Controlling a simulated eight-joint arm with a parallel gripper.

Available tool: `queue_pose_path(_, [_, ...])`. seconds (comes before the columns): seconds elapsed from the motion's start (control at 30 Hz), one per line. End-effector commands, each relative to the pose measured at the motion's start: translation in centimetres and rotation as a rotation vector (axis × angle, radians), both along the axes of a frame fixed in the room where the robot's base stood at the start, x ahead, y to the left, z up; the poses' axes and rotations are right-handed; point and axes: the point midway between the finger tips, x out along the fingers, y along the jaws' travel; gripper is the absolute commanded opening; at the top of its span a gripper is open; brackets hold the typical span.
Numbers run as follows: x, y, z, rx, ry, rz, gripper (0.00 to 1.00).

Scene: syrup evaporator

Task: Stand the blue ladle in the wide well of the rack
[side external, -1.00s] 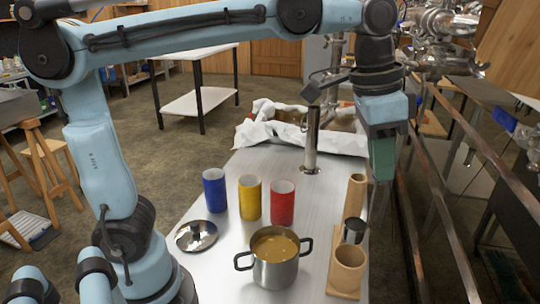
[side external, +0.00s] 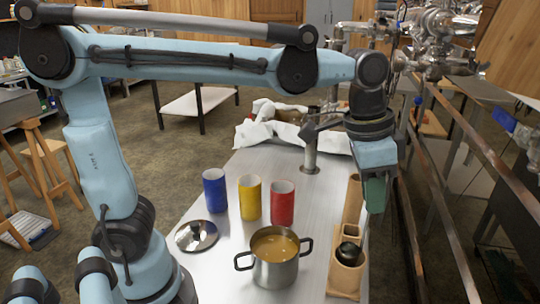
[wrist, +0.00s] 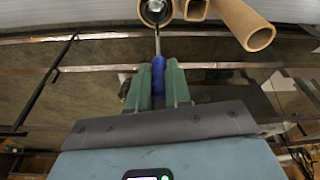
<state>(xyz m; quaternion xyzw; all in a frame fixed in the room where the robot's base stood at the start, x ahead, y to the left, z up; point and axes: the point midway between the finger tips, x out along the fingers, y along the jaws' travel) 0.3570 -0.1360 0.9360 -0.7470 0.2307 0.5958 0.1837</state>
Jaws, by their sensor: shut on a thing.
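My gripper (wrist: 158,88) is shut on the blue handle (wrist: 158,73) of the ladle. Its green fingers (side external: 375,194) hang beside the rack, to the right of it in the side view. The ladle's thin metal shank runs from the handle to its round bowl (wrist: 154,8). In the side view the dark, shiny bowl (side external: 349,251) is at the mouth of the front round well of the wooden rack (side external: 346,279). How deep it sits is unclear. The blue handle is hidden in the side view. Other wood tubes of the rack stand behind, one long one (wrist: 245,24) showing in the wrist view.
A steel pot (side external: 274,270) of brown liquid stands left of the rack. Blue (side external: 215,190), yellow (side external: 250,197) and red (side external: 281,203) cups stand behind it. A lid (side external: 196,236) lies at left. A metal post (side external: 310,150) and white cloth (side external: 270,135) are at the back.

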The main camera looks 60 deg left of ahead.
Motion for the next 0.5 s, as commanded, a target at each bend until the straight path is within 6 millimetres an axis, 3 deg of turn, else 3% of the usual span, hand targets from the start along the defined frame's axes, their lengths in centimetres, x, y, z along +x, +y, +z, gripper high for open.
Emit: queue_pose_path(0.5, [0.0,0.0,-3.2,0.000,0.000,0.000,0.00])
